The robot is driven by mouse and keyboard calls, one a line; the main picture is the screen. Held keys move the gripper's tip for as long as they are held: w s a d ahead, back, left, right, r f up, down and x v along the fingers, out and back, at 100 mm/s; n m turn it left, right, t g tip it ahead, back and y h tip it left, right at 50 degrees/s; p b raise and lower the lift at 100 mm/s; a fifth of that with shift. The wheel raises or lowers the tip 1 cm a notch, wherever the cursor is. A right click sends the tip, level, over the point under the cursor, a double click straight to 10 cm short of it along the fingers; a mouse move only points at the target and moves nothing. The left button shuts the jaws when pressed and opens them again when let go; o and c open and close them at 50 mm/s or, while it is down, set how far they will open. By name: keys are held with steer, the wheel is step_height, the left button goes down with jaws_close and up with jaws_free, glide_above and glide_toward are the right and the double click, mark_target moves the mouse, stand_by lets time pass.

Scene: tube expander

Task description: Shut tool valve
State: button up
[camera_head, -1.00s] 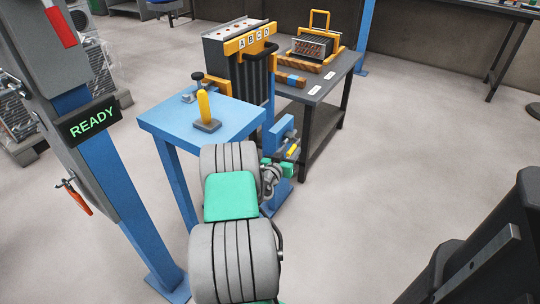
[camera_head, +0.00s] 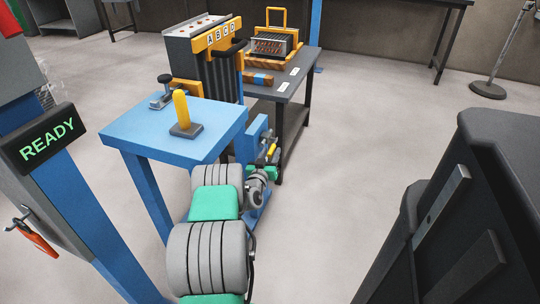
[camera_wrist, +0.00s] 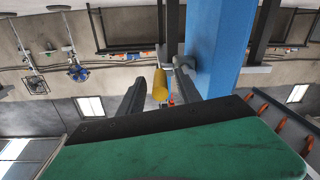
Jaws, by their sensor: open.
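A small yellow lever (camera_head: 272,152), which looks like the tool valve handle, shows by the blue bracket at the right of the blue stand (camera_head: 180,135). My gripper (camera_head: 264,160) is beside it, small and partly hidden by my arm. In the wrist view my gripper (camera_wrist: 163,76) is open, with two dark fingers spread. A yellow cylinder (camera_wrist: 160,86) shows between the fingers. I cannot tell whether either finger touches it. A red-orange handle (camera_head: 36,238) is on the post at the left.
A upright yellow grip (camera_head: 181,108) stands on the blue stand. Behind are a ribbed block marked ABCD (camera_head: 212,58) and a dark table (camera_head: 290,88) with a yellow-handled box (camera_head: 273,43). A READY display (camera_head: 50,138) is at left.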

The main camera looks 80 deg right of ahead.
steer(key=shift+c, duration=0.3)
jaws_close()
stand_by(1.1)
